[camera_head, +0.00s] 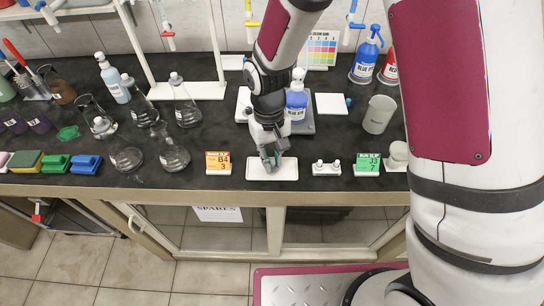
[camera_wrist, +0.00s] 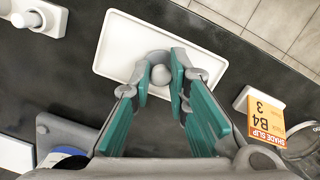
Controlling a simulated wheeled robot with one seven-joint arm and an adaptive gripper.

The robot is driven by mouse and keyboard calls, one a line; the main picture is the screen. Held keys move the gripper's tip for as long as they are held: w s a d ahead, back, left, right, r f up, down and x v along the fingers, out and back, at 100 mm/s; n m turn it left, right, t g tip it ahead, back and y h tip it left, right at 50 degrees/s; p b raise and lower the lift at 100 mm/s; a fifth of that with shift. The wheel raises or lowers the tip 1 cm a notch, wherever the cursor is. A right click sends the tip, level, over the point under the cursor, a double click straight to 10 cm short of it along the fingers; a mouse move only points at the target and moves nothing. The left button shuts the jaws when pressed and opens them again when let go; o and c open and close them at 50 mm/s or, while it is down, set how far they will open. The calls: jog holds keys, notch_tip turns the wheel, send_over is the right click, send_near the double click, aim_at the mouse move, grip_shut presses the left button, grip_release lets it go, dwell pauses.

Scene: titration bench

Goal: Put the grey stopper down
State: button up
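The grey stopper (camera_wrist: 161,75) is between my fingertips in the wrist view, over the white tray. Its rounded knob faces the camera, and the pads stand close against both sides of it. My gripper (camera_head: 270,162) points down at the white tray (camera_head: 286,173) near the front edge of the bench. In the wrist view my gripper (camera_wrist: 161,80) shows its teal pads on either side of the stopper, and the tray (camera_wrist: 112,48) lies below. The stopper's lower end is hidden, so I cannot tell whether it touches the tray. In the head view my fingers hide the stopper.
An orange B4 slip (camera_head: 218,161) stands left of the tray. A white holder with small stoppers (camera_head: 326,168) and a green J3 slip (camera_head: 367,164) stand to its right. Several flasks stand at left. A blue-labelled bottle (camera_head: 297,103) stands behind my gripper.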

jog(key=shift+o, duration=1.1)
jog(key=d+r+t, duration=0.1)
jog(key=d+r, duration=0.1)
jog(key=r, duration=0.7)
jog(key=d+r, duration=0.3)
jog(key=r, duration=0.7)
jog(key=s+d+r+m+t, duration=0.2)
jog(key=s+d+r, duration=0.2)
jog(key=s+d, duration=0.2)
jog(key=s+d+r+m+t, duration=0.2)
jog(key=s+d+r, duration=0.3)
jog(key=s, duration=0.5)
jog(key=shift+d+r+t, duration=0.3)
jog(key=shift+d+t, duration=0.2)
jog(key=shift+d, duration=0.75)
